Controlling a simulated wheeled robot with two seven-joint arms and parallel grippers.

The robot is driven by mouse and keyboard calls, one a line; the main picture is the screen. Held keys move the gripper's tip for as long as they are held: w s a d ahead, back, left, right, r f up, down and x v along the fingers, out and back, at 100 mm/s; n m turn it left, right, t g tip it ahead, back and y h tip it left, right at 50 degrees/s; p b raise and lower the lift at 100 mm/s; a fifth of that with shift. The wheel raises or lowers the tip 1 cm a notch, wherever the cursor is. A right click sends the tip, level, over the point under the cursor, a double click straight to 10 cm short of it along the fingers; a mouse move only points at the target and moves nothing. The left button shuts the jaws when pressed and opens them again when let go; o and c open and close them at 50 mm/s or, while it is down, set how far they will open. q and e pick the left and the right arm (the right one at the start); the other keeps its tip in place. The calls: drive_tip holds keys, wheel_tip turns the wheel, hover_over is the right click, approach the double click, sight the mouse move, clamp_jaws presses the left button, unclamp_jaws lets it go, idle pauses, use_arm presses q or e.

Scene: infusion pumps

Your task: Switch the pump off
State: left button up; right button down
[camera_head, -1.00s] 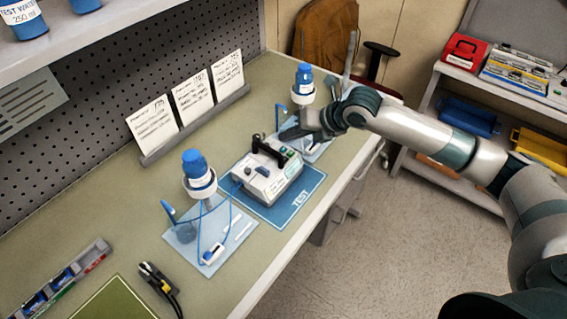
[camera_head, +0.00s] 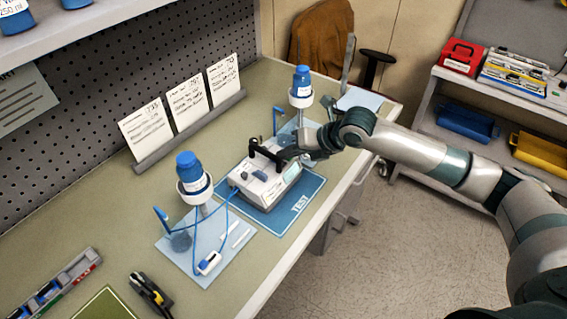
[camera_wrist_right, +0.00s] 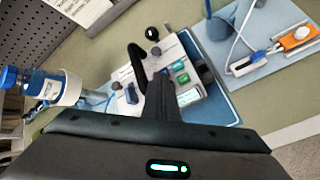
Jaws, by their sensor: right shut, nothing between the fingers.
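The pump (camera_head: 262,192) is a white box with a black carrying handle (camera_head: 266,152). It stands on a blue mat marked TEST (camera_head: 302,203). My right gripper (camera_head: 284,154) is shut and empty, its tips over the far end of the pump's top beside the handle. In the right wrist view the shut fingers (camera_wrist_right: 160,78) point at the pump's top (camera_wrist_right: 128,102), close to a green button (camera_wrist_right: 182,78) and a small lit screen (camera_wrist_right: 189,97). The fingers hide part of the panel, and I cannot tell whether they touch it. My left gripper is not in view.
Blue-capped bottles on stands flank the pump, one nearer (camera_head: 193,175) and one behind (camera_head: 301,88). Blue tubing runs from the nearer stand. Cards (camera_head: 184,102) lean on a rail at the back. Pliers (camera_head: 150,292) and a parts tray (camera_head: 58,283) lie near the front left.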

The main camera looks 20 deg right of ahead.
sight(288, 167)
use_arm(q)
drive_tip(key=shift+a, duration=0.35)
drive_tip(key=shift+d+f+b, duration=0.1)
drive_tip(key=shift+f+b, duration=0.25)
drive_tip(key=shift+b, duration=0.05)
use_arm(e)
drive_tip(key=shift+f, duration=0.85)
idle(2.2)
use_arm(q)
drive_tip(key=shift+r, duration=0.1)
use_arm(e)
drive_tip(key=shift+r, duration=0.1)
use_arm(q)
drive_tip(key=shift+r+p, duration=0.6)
drive_tip(key=shift+p, duration=0.15)
use_arm(e)
drive_tip(key=shift+r, duration=0.8)
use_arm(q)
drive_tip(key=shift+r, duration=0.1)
use_arm(e)
drive_tip(key=shift+d+r, duration=0.1)
